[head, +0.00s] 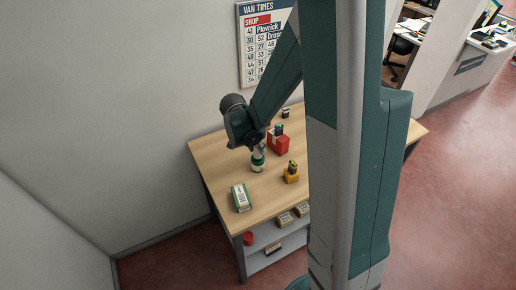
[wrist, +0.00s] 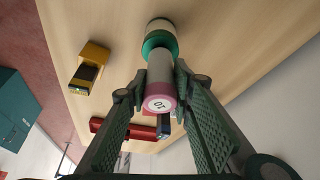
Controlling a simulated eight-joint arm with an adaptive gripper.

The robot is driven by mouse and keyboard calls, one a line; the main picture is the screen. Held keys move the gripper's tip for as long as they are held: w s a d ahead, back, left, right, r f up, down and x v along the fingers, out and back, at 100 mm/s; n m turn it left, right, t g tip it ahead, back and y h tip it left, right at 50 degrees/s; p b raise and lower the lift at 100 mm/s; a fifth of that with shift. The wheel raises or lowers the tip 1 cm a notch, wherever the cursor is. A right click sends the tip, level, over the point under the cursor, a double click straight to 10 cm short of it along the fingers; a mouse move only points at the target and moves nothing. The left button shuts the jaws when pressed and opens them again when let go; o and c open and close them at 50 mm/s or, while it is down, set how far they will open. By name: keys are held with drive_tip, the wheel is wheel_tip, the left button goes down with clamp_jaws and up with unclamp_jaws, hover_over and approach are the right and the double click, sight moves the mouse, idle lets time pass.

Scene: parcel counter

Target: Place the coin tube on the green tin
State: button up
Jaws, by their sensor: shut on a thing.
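The coin tube (wrist: 160,76) has a grey-white body and a pink end marked 10. In the wrist view it sits between the fingertips of my gripper (wrist: 160,88), which is shut on it. The green tin (wrist: 160,39), green with a pale band, stands on the table just beyond the tube's far end. In the head view the green tin (head: 257,166) is directly under my gripper (head: 257,150). The tube lines up with the tin; I cannot tell whether they touch. The tube is mostly hidden in the head view.
A yellow block (head: 291,177) with a dark item on top stands right of the tin. A red box (head: 279,144) with a blue item on it is behind. A green-and-white box (head: 241,198) lies front left. The wooden table (head: 222,160) is bare at left.

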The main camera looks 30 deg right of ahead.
drive_tip(key=shift+f, duration=0.4)
drive_tip(key=shift+f, duration=0.15)
drive_tip(key=o, duration=1)
drive_tip(key=shift+r, duration=0.3)
drive_tip(key=shift+v, duration=5.9)
drive_tip(key=shift+s, duration=0.1)
drive_tip(key=shift+a, duration=0.1)
